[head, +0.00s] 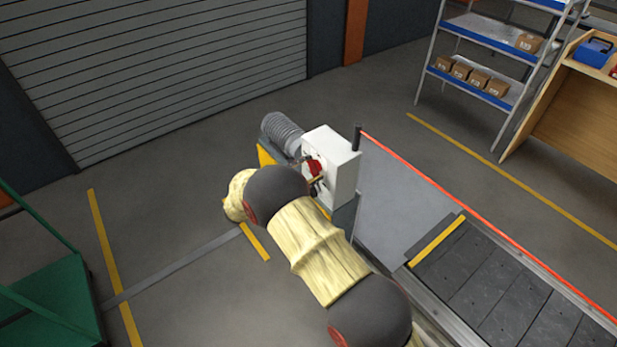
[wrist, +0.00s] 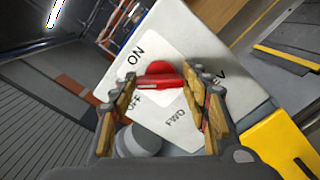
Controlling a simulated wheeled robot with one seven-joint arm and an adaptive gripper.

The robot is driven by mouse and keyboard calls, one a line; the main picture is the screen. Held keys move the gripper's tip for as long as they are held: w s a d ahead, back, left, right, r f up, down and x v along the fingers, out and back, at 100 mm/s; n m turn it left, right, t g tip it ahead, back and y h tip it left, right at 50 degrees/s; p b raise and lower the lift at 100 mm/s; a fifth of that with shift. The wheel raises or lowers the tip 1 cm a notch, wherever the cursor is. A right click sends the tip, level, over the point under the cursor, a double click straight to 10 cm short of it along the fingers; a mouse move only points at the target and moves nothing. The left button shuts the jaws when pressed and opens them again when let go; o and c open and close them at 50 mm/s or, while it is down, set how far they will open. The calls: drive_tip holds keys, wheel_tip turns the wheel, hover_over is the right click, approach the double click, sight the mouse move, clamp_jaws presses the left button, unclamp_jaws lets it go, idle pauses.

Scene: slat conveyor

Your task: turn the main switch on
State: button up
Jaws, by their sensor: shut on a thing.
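The main switch is a red rotary knob (wrist: 160,82) on the front of a white control box (wrist: 205,40). In the wrist view it sits between the two fingertips of my gripper (wrist: 160,77), which is shut on it. The labels ON and OFF show on the plate beside the knob, ON above OFF in the picture. I cannot tell which label the knob points to. In the head view the red knob (head: 314,166) shows as a small patch on the white box (head: 343,160), with my gripper and arm partly covering the box's front.
FWD and REV labels and a grey round part (wrist: 139,140) lie near the knob. The slat conveyor (head: 490,275) with its red side line runs to the lower right. A green frame (head: 45,270) stands at left; shelving (head: 480,60) stands behind.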

drive_tip(key=m+b, duration=0.2)
drive_tip(key=b, duration=0.1)
drive_tip(key=m+b, duration=0.2)
drive_tip(key=m, duration=0.1)
drive_tip(key=m+b, duration=0.3)
drive_tip(key=shift+f+b, duration=0.25)
drive_tip(key=shift+b, duration=0.1)
drive_tip(key=shift+m, duration=0.3)
drive_tip(key=o, duration=1.2)
drive_tip(key=shift+r, duration=0.1)
drive_tip(key=shift+c, duration=0.2)
drive_tip(key=v, duration=1.2)
